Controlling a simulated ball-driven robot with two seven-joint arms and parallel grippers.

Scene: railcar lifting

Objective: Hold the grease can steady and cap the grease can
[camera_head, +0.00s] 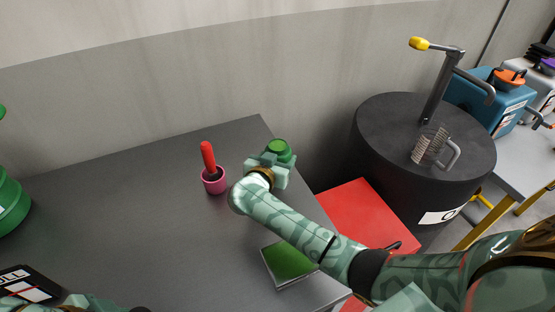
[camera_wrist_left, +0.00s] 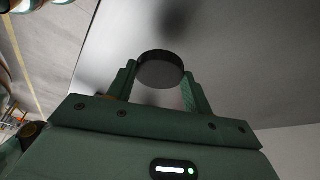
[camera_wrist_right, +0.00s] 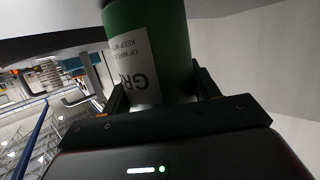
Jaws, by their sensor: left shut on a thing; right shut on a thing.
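The grease can (camera_wrist_right: 185,45) is green with a white label. My right gripper (camera_wrist_right: 162,92) is shut on it. In the head view the can (camera_head: 279,149) shows its green top at the end of my right arm, at the table's far right corner. Whether the can touches the table is hidden. My left gripper (camera_wrist_left: 158,85) is shut on a dark round cap (camera_wrist_left: 160,72). In the head view that gripper (camera_head: 95,302) shows only partly at the bottom left edge, far from the can; a dark piece at the bottom edge may be the cap.
A pink cup (camera_head: 214,185) with a red-handled tool (camera_head: 207,157) stands on the grey table (camera_head: 120,190). A green block (camera_head: 289,262) lies near the right edge. A green container (camera_head: 10,208) is at far left. A black drum (camera_head: 385,125) stands beyond a red surface (camera_head: 352,205).

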